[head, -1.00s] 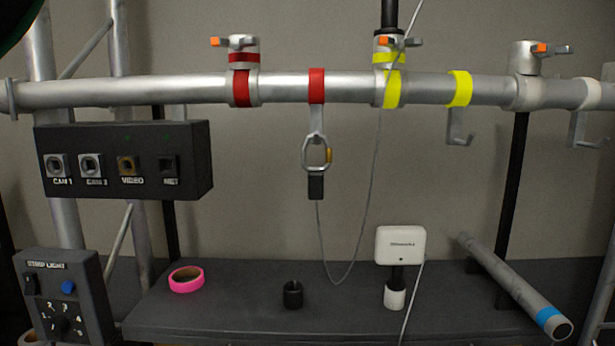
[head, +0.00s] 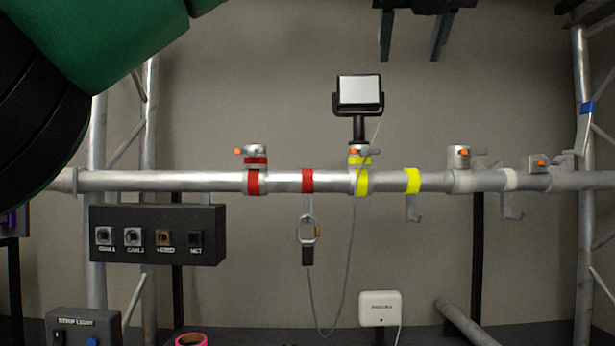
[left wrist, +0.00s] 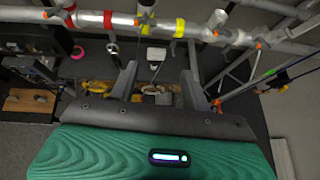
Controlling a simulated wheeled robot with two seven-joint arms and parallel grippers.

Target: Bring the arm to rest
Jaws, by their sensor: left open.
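My left gripper (head: 411,58) shows at the top of the head view, its two dark fingers pointing down and spread apart with nothing between them. It is above the level of the truss tube (head: 215,181), apart from it. My green and black left arm covers the upper left of the head view. The left wrist view shows the same gripper (left wrist: 159,72) open and empty, with the tube beyond its fingers. My right gripper is not in view.
A small screen (head: 359,91) stands on the yellow-marked clamp. A grey cable (head: 345,285) hangs in a loop from there to a carabiner (head: 308,230) under the red band. A connector box (head: 158,236) and white device (head: 379,308) are below the tube.

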